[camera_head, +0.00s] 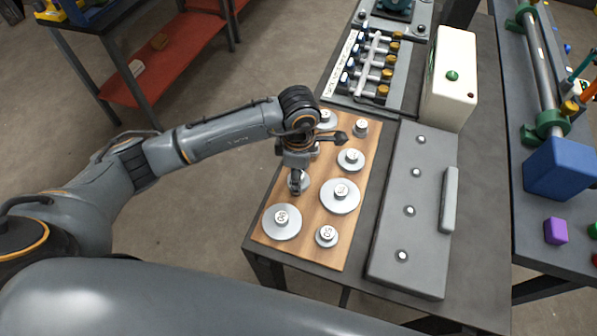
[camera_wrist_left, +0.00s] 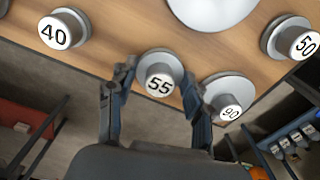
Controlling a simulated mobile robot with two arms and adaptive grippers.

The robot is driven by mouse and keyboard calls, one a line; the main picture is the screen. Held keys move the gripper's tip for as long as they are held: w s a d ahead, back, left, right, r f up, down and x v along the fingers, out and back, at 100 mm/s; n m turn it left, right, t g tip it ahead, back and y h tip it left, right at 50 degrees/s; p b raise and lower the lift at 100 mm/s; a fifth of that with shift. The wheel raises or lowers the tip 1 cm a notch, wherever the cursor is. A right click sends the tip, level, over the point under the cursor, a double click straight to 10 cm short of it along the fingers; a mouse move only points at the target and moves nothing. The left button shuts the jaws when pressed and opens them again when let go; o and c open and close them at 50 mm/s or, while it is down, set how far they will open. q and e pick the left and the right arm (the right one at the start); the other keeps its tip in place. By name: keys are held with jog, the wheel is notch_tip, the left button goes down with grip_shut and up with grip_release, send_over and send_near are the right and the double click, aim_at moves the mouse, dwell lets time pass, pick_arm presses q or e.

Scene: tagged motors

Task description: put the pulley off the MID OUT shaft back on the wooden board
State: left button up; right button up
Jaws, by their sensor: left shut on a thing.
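The wooden board (camera_head: 268,235) lies on the dark table and carries several grey disc pulleys with numbered hubs. My left gripper (camera_head: 296,185) reaches down over the board's left side. It is shut on the grey pulley marked 55 (camera_wrist_left: 158,70), with one finger on each side in the left wrist view. In the head view this pulley (camera_head: 304,182) is partly hidden by the gripper. It is at or just above the board near its edge; contact is unclear. The pulley marked 90 (camera_head: 281,222) is close beside it. My right gripper is out of view. No MID OUT label is readable.
Pulleys marked 50 (camera_head: 326,235) and 40 (camera_wrist_left: 62,28) and a large disc (camera_head: 340,196) stand nearby. Right of the board are a flat grey panel (camera_head: 425,235) with a handle and a cream box (camera_head: 448,80). A rack with brass-ended rods (camera_head: 375,70) stands behind.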

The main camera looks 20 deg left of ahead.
pick_arm(q)
jog(key=shift+f, duration=0.35)
jog(key=shift+f, duration=0.15)
jog(key=o, duration=1.2)
